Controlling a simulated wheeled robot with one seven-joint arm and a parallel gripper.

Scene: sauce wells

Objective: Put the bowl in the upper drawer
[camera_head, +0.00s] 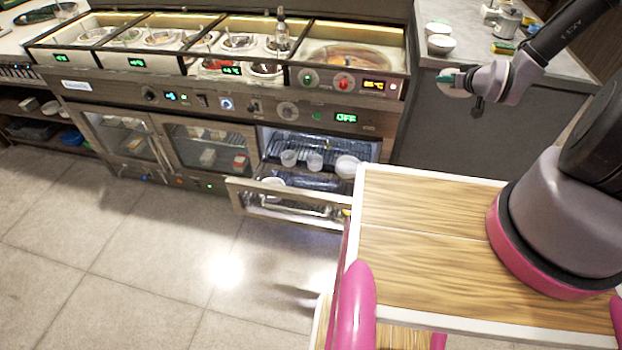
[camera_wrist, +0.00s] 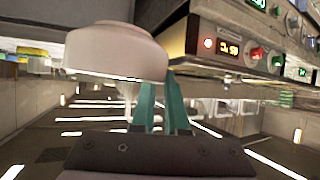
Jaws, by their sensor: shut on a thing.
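My gripper (camera_head: 448,79), with teal fingers, is at the upper right in the head view, over the right counter's front edge. It is shut on a white bowl (camera_head: 457,92), which hangs partly hidden behind the gripper. The wrist view shows the bowl (camera_wrist: 115,52) large, against the teal fingers (camera_wrist: 165,108). The drawer unit stands open at the cabinet's lower right, left of and below my gripper. Its pulled-out front (camera_head: 285,208) has a bar handle. Several white bowls and cups, such as a cup (camera_head: 315,161), sit inside. The division between upper and lower drawers is hard to make out.
The food station (camera_head: 225,100) with sauce wells runs along the back. White bowls (camera_head: 441,44) and a can (camera_head: 507,23) stand on the right counter. The floor at left is clear.

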